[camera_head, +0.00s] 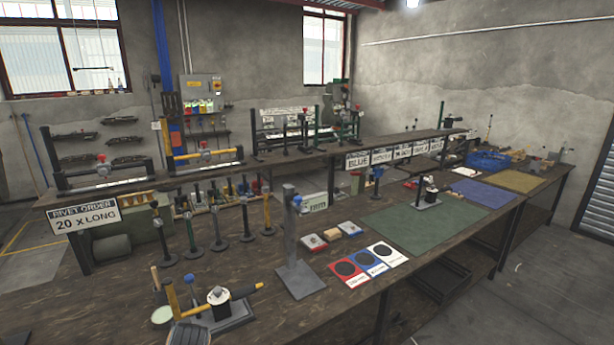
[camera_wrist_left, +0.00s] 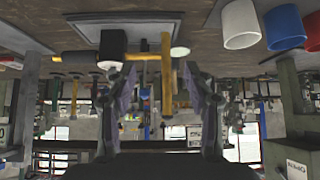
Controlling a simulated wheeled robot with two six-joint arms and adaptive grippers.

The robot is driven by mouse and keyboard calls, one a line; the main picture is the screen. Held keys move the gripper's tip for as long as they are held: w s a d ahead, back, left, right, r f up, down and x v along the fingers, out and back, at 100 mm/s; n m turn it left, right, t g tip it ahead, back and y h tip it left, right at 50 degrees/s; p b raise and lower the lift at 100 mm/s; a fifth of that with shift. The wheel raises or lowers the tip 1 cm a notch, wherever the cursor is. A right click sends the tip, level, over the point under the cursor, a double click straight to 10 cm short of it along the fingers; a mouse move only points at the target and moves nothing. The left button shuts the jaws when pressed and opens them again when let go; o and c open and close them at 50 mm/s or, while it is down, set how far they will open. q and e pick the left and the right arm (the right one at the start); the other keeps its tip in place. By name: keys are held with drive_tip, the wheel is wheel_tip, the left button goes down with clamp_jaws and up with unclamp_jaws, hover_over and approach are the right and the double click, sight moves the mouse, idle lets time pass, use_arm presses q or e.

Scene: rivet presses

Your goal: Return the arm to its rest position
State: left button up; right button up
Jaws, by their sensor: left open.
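My left gripper (camera_wrist_left: 160,85) shows in the left wrist view with its two fingers spread apart. Nothing is held between them. Past the fingers, a yellow upright piece (camera_wrist_left: 166,75) and a dark block with a yellow handle (camera_wrist_left: 112,45) show on the bench, with the picture upside down. I cannot tell whether the fingers touch anything, but they look clear.
The wooden bench (camera_head: 130,265) holds a press-like tool (camera_head: 220,302) at the front, a grey post (camera_head: 291,240) and several small posts. A green mat (camera_head: 425,227) has clear room. A raised shelf (camera_head: 250,165) runs along the back.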

use_arm(q)
drive_tip(key=s+d+f+m+g+h, duration=0.2)
drive_tip(key=s+d+f+m, duration=0.15)
drive_tip(key=s, duration=0.85)
drive_tip(key=s+d+f+m+g+h, duration=0.2)
drive_tip(key=s+m, duration=0.2)
drive_tip(key=s, duration=0.9)
drive_tip(key=s+a+f+g, duration=0.1)
drive_tip(key=s+f, duration=0.1)
drive_tip(key=f, duration=1.3)
drive_tip(key=s+a+f, duration=0.1)
drive_tip(key=a+f, duration=0.1)
drive_tip(key=f, duration=1.2)
drive_tip(key=s+f+g, duration=0.1)
drive_tip(key=s+f, duration=1.2)
drive_tip(key=s, duration=0.4)
drive_tip(key=shift+s+a+f, duration=0.15)
drive_tip(key=shift+a+f, duration=0.1)
drive_tip(key=shift+a, duration=0.05)
